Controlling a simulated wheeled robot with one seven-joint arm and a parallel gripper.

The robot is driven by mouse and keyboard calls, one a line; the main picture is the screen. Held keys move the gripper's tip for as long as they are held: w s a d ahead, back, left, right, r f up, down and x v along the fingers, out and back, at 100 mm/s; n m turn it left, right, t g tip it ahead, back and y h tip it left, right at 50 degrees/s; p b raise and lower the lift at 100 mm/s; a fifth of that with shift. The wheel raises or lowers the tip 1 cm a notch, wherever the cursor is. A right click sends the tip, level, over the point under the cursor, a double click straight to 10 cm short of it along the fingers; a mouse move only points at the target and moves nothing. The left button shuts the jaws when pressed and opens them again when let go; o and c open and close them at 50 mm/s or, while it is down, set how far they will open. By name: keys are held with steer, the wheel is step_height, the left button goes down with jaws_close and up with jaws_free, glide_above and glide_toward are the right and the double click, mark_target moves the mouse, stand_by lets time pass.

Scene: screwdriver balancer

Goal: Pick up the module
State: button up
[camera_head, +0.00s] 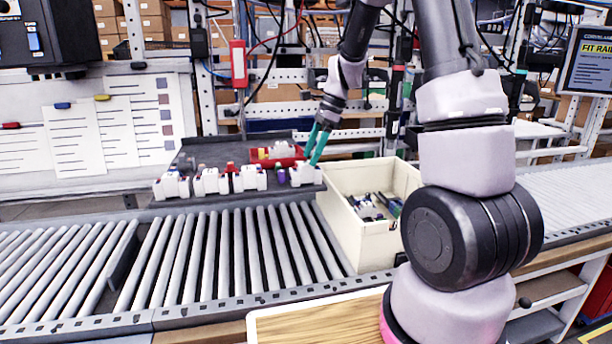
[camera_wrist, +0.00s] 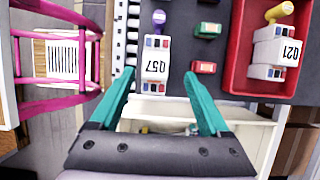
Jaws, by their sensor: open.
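A white module labelled Q57 (camera_wrist: 155,68) sits on the dark tray at its edge in the wrist view. It appears to be the rightmost white module (camera_head: 305,175) of the front row in the head view. My gripper (camera_wrist: 160,75) is open, its teal fingers on either side of the Q57 module in the picture, with gaps on both sides. In the head view my gripper (camera_head: 312,158) points down just above that end of the row. The exact height of the fingertips over the module cannot be told.
The dark tray (camera_head: 212,153) also holds several white modules, small coloured parts and a red bin (camera_head: 262,163) with a module labelled Q21 (camera_wrist: 277,52). A cream crate (camera_head: 350,230) with loose items stands right of the tray. The roller conveyor (camera_head: 215,255) in front is clear.

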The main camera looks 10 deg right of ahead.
mark_target(308, 163)
steer(key=x, duration=0.5)
steer(key=shift+s+a, duration=0.1)
steer(key=shift+s, duration=0.25)
jaws_close()
